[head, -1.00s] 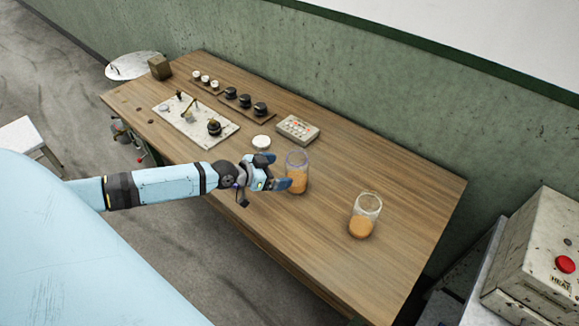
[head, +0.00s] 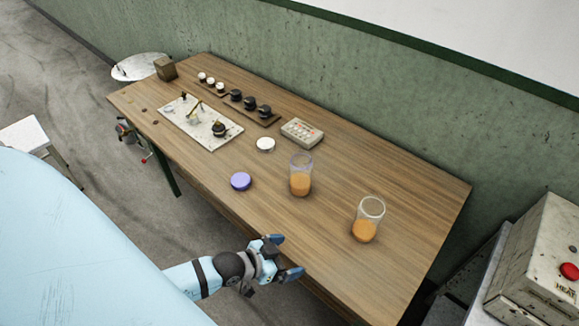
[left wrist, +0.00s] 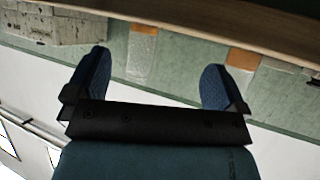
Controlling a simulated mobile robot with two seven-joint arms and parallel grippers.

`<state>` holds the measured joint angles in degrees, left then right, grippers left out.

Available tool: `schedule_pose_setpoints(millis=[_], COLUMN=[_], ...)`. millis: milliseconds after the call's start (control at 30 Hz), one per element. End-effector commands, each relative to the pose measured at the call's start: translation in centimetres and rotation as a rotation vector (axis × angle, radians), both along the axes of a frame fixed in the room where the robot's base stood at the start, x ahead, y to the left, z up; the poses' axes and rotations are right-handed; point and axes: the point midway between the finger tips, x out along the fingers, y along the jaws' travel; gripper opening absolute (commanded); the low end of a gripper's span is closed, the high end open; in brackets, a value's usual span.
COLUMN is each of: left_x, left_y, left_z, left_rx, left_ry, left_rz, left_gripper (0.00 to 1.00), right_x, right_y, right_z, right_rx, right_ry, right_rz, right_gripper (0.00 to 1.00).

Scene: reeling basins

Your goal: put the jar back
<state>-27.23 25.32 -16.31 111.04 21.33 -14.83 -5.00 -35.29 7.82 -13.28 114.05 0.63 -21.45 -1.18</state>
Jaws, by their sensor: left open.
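Two clear jars with orange-brown contents stand upright on the wooden table. One jar (head: 301,176) is near the table's middle, the other jar (head: 367,222) is further right. A white round lid (head: 265,144) and a purple round lid (head: 240,181) lie on the table to the left of the middle jar. My left gripper (head: 283,256) is open and empty at the table's front edge, apart from both jars. In the left wrist view its two blue fingers (left wrist: 155,80) are spread with nothing between them; one jar (left wrist: 142,50) shows beyond. My right gripper is not in view.
The wooden table (head: 400,180) holds a keypad (head: 302,132), a marbled plate with small tools (head: 200,122), and racks of black and white knobs behind. A box with a red button (head: 540,255) stands at the right. The table's front right is clear.

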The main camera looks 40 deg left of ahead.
Motion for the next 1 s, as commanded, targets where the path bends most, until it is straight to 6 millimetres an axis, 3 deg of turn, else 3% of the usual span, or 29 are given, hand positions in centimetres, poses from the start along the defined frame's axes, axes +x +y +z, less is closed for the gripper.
schedule_pose_setpoints(millis=[100,300,667,833,1000], left_x=[-2.3,-4.5,-5.0,-5.0,-5.0], left_y=[-2.8,-4.9,-5.2,-5.0,-5.0], left_z=[-0.6,-1.1,-1.2,0.2,-0.3], left_rx=[0.011,0.05,0.064,0.065,0.065], left_ry=[0.032,0.075,0.086,0.085,0.085], left_rz=[0.058,0.13,0.146,0.149,0.149], left_gripper=[0.99,0.99,0.99,0.99,0.99], right_x=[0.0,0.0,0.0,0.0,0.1], right_y=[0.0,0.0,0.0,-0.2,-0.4], right_z=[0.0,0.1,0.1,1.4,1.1], right_rx=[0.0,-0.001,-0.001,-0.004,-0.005], right_ry=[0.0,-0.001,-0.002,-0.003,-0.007], right_rz=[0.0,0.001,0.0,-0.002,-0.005], right_gripper=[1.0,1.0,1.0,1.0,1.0])
